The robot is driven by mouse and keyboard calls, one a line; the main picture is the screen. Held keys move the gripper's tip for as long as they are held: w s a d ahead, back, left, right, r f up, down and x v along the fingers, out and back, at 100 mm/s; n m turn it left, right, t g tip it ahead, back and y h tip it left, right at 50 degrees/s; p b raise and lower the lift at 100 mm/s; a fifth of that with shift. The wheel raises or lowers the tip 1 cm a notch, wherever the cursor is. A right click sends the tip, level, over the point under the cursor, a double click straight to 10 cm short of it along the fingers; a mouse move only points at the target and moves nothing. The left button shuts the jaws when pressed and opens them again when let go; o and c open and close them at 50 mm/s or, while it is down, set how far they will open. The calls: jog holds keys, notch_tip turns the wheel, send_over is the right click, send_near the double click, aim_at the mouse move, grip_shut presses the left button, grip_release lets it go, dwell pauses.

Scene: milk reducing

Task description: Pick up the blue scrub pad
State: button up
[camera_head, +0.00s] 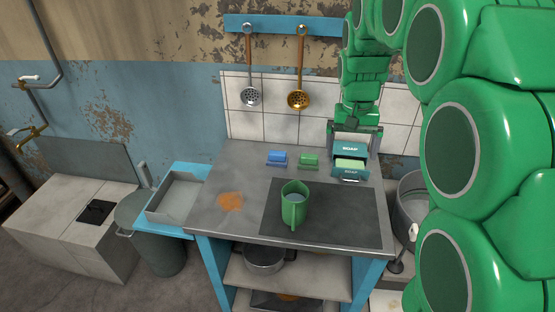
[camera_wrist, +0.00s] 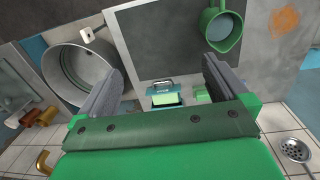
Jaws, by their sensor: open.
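The blue scrub pad (camera_head: 277,157) lies flat on the grey worktop, towards its back, left of a green pad (camera_head: 308,160).
A teal soap box (camera_head: 351,174) with a green bar stands right of the pads. A green mug (camera_head: 294,205) of liquid stands on the dark plate (camera_head: 345,222) in front. Two ladles hang from the blue rail (camera_head: 281,25) behind. The worktop left of the blue pad is clear.

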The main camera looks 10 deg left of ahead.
jog(key=w+a+f, duration=0.2)
jog(key=w+a, duration=0.1)
jog(key=w, duration=0.3)
jog(key=w+a+f, duration=0.2)
jog(key=w+a, duration=0.1)
jog(key=w, duration=0.2)
jog(key=t, duration=0.2)
send_over(277, 153)
jog(key=shift+y, duration=0.3)
jog(key=f, duration=1.6)
jog(key=shift+s+a, duration=0.2)
jog(key=shift+s, duration=0.2)
jog(key=shift+w+f, duration=0.1)
jog(key=shift+f, duration=0.3)
jog(key=shift+w+d+f, duration=0.1)
jog(key=shift+w+f, duration=0.05)
jog(key=shift+f, duration=1.05)
jog(key=shift+w+d+f, duration=0.1)
jog(key=shift+w+f, duration=0.05)
jog(key=shift+f, duration=1)
jog(key=shift+w+d+f, duration=0.1)
jog(key=shift+w+f, duration=0.05)
jog(key=shift+f, duration=1.05)
jog(key=c, duration=1)
jog(key=shift+o, duration=0.2)
jog(key=shift+r, duration=0.1)
